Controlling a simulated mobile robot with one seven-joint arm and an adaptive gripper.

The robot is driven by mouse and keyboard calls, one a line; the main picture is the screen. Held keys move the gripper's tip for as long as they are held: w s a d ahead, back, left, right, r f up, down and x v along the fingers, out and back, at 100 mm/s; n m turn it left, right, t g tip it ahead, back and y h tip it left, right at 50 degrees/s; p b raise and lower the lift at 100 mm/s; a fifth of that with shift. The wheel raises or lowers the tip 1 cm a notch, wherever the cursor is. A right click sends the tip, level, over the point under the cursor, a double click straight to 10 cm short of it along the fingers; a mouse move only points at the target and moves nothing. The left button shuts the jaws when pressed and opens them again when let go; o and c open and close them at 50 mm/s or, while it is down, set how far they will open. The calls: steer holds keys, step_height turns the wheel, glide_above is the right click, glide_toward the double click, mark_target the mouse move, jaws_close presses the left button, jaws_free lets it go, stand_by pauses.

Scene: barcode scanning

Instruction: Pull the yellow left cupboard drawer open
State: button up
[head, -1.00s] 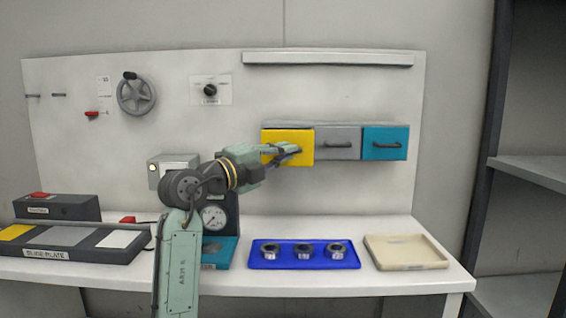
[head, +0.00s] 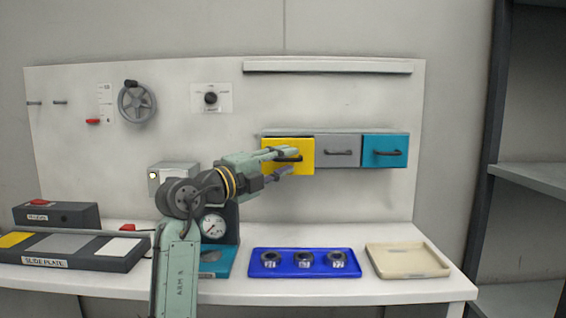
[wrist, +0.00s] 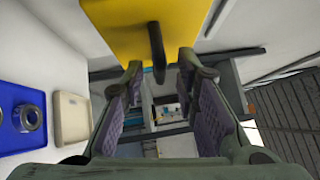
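The yellow drawer (head: 306,157) is the left one of the three in the cupboard on the back panel. Its front stands out a little from the cupboard, with a dark gap along its top edge. In the wrist view the yellow front (wrist: 115,28) fills the top, and its dark handle (wrist: 157,50) lies between the directions of my two fingers, near the tips. My gripper (head: 278,166) is open in front of the drawer, one finger above the other in the head view. In the wrist view my gripper (wrist: 160,80) has its fingers clearly apart. No firm contact with the handle shows.
A grey drawer (head: 338,146) and a teal drawer (head: 385,160) sit to the right, both closed. On the table below are a blue tray (head: 258,271) with three ring-like parts and a beige tray (head: 408,260). A gauge (head: 212,224) stands beneath my forearm.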

steer(key=v, duration=1.1)
steer(key=shift+s+a, duration=0.25)
steer(key=shift+a, duration=0.1)
